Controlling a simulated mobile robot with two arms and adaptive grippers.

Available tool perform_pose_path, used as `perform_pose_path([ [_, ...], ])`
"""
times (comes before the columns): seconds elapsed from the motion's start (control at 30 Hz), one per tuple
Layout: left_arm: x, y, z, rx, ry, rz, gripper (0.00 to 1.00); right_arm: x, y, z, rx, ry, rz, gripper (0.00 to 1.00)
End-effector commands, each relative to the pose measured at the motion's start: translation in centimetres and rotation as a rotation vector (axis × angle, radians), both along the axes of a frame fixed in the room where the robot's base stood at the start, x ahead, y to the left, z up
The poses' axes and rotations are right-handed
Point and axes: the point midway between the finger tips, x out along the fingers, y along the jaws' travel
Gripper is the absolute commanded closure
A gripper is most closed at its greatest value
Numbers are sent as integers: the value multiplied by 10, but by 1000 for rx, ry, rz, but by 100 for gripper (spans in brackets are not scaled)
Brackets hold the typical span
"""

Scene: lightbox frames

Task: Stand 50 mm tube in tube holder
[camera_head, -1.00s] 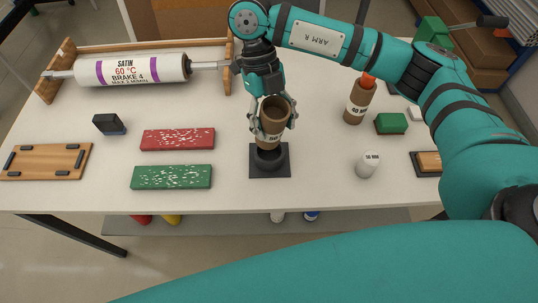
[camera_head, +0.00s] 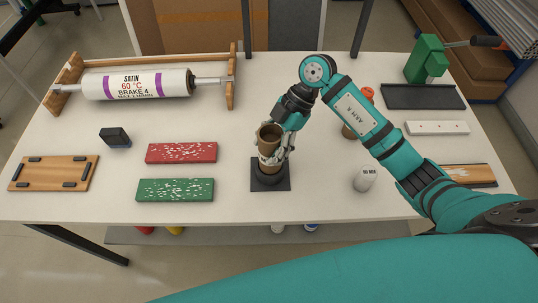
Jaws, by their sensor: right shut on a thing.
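The brown cardboard tube (camera_head: 270,133) with a pale label stands about upright at the middle front of the table. The label is mostly hidden by the fingers. My right gripper (camera_head: 273,154) is shut on the tube, with its fingers around the lower half from the right and far side. The black tube holder (camera_head: 283,185), a square base with a round collar, is directly under the tube. The tube's lower end meets the collar and looks inside it; how deep it sits is hidden. My left gripper is not in view.
A red block (camera_head: 181,152) and a green block (camera_head: 175,190) lie left of the holder. A white "50 MM" piece (camera_head: 364,179) stands to the right. Behind my right arm is another brown tube (camera_head: 348,132) with an orange top. A roller (camera_head: 137,84) lies at back left.

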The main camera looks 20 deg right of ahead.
Motion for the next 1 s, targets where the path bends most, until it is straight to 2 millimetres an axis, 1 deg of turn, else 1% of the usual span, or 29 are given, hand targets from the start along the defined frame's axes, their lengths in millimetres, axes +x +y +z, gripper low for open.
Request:
perform_pose_path([
  [0.17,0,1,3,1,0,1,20,-1,0,-14,0,3,1,83],
  [0.3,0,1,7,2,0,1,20,-1,0,-34,0,4,1,83],
  [0.37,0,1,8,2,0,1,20,0,0,-40,0,1,1,83],
  [0.67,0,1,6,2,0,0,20,0,0,-43,-2,-1,3,83],
  [0.7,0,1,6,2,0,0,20,0,0,-44,-2,-1,3,42],
  [0.9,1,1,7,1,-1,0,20,0,0,-43,-2,-1,3,16],
  [0.93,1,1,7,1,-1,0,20,0,0,-43,-2,-1,2,14],
  [1.0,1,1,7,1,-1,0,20,0,0,-43,-1,-1,2,14],
])
